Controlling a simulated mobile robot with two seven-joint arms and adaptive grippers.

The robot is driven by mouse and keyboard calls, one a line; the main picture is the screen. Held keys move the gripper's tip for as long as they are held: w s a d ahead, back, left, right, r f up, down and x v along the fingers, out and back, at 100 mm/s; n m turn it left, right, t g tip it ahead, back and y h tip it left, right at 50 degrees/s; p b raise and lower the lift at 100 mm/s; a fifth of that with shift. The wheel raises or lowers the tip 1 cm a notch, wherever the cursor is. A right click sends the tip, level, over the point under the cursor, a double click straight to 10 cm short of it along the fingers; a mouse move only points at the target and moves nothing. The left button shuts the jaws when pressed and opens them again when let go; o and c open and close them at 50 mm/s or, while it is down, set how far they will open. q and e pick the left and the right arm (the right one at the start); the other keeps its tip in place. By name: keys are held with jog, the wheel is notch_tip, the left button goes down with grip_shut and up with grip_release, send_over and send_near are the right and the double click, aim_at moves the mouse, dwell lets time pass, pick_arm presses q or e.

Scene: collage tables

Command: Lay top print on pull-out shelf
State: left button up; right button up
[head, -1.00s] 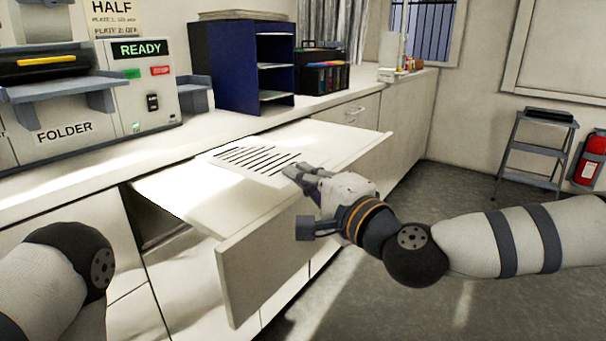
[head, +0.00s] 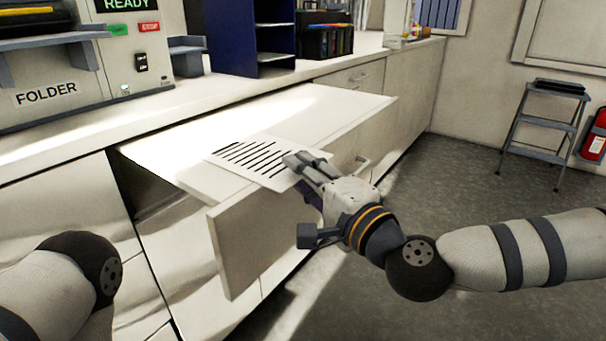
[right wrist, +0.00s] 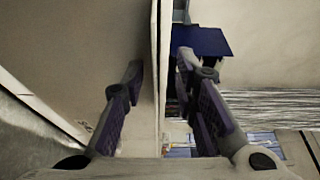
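The print is a white sheet with black stripes (head: 250,158). It is at the near front edge of the pull-out shelf (head: 190,150), with its near corner past that edge in the picture. Whether its whole underside touches the shelf I cannot tell. My right gripper (head: 303,172) is at the sheet's right end. In the right wrist view its fingers (right wrist: 160,65) stand apart, on either side of a thin pale edge, and I see no finger pressing on it. In the head view only my left arm shows, at lower left; the left gripper is out of view.
The shelf juts out from under the counter, with a front panel (head: 245,245) below it. A folder machine (head: 90,60), a dark blue organizer (head: 225,40) and a black file box (head: 325,38) stand on the counter. A step stool (head: 545,125) is at the right. Floor between is clear.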

jog(key=shift+s, duration=0.1)
jog(key=v, duration=0.7)
